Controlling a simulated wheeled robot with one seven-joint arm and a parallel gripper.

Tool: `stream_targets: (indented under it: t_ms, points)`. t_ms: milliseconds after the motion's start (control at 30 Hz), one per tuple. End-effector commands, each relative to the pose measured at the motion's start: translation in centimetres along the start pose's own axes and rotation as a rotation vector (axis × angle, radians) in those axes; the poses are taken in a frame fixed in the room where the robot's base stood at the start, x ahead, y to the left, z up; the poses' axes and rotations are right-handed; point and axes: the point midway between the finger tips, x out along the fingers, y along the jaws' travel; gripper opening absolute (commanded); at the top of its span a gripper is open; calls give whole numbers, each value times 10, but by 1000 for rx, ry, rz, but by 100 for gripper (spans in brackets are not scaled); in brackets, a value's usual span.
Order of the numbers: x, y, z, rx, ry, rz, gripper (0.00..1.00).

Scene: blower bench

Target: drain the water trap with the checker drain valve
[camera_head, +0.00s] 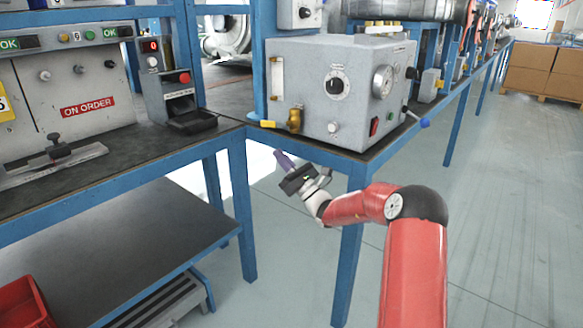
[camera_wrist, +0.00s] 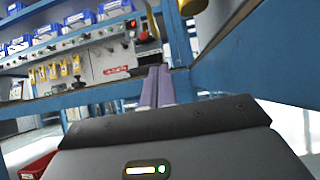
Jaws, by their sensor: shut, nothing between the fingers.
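The checker (camera_head: 335,92) is a grey box with a black dial, a round gauge and a red switch, on the corner of the blue-framed bench. A brass-coloured fitting (camera_head: 294,120) stands at its lower left. A yellow lever (camera_head: 268,124) points left from near it, at the bench edge; these look like the drain valve. My gripper (camera_head: 282,159) is below that edge and apart from the valve, its purple fingers pointing up. In the wrist view the fingers (camera_wrist: 158,82) are together and empty. A yellow part (camera_wrist: 191,6) shows at that view's top edge. I cannot make out the water trap separately.
The blue bench frame (camera_wrist: 262,50) crosses close at the right in the wrist view. A bench leg (camera_head: 349,245) stands beside my arm. A left bench holds a panel marked ON ORDER (camera_head: 88,107) and a red-button box (camera_head: 168,90). The right-hand floor (camera_head: 500,180) is clear.

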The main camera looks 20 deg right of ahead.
Motion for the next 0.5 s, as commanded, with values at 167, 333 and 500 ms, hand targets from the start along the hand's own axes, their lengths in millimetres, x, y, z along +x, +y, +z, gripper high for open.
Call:
stream_targets:
  t_ms: [167,333,500]
  points:
    - [35,0,9,-3,-1,2,0]
    - [48,0,23,-2,0,1,0]
    - [53,0,28,-1,1,-1,0]
